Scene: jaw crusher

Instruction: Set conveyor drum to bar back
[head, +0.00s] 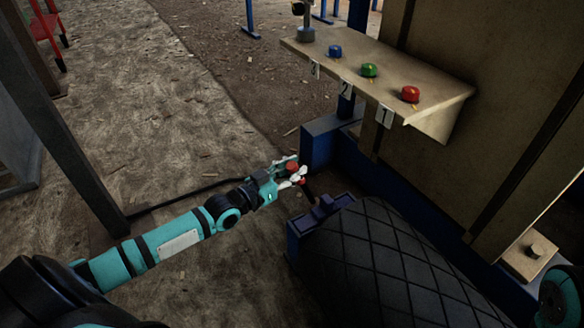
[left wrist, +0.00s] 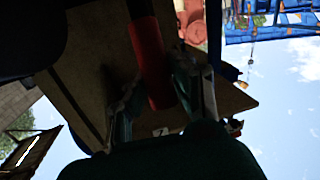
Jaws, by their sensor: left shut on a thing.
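The conveyor drum (head: 385,262), black with a diamond pattern, lies in a blue frame at the lower middle of the head view. A dark bar (head: 309,189) with a red grip (head: 292,166) stands beside the drum's near end. My left gripper (head: 296,174) is shut on the red grip. My right gripper is not in view.
A tan shelf (head: 445,92) with blue, green (head: 369,70) and red (head: 410,94) buttons, numbered on its edge, juts out above. A blue frame (head: 322,142) stands behind the gripper. A dark post (head: 62,145) rises at the left. Dirt ground (head: 150,90) is open between.

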